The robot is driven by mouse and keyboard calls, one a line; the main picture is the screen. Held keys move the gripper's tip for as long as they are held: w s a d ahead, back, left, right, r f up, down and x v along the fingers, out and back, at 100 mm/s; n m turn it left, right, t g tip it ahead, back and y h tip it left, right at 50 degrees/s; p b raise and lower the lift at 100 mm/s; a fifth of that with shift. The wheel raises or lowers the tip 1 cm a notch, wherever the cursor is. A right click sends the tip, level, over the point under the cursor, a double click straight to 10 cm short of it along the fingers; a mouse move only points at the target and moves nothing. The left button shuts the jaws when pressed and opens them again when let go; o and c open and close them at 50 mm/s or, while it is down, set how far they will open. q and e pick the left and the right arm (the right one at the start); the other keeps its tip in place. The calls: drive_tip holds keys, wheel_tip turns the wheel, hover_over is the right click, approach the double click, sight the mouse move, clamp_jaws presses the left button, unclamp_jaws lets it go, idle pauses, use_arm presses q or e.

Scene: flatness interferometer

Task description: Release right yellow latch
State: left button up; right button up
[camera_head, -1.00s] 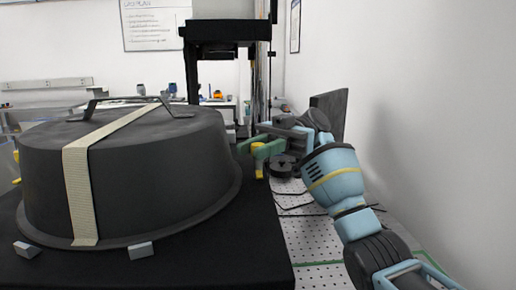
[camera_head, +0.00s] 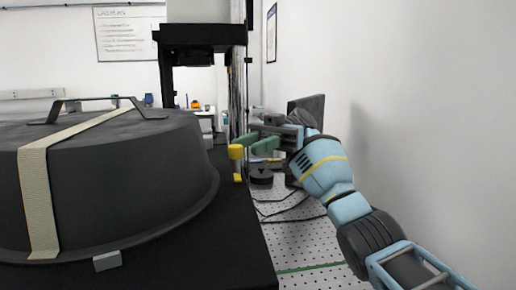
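The yellow latch (camera_head: 236,153) stands at the right edge of the black table, right of the large dark round cover. Its upper part is a short yellow cylinder, with a smaller yellow piece below it. My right gripper (camera_head: 249,144) reaches in from the right with two green fingers. They are spread apart and seem empty, with their tips just right of the latch. I cannot tell whether a fingertip touches it. My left gripper is not in view.
The dark cover (camera_head: 110,190) with a beige strap (camera_head: 40,200) fills the left. A black frame (camera_head: 203,35) stands behind. A dark round object (camera_head: 261,176) and cables lie on the perforated surface (camera_head: 310,240) at right, beside the white wall.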

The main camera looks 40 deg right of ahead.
drive_tip(key=b+v, duration=0.2)
drive_tip(key=shift+w+d, duration=0.1)
drive_tip(key=shift+d, duration=0.25)
idle(0.8)
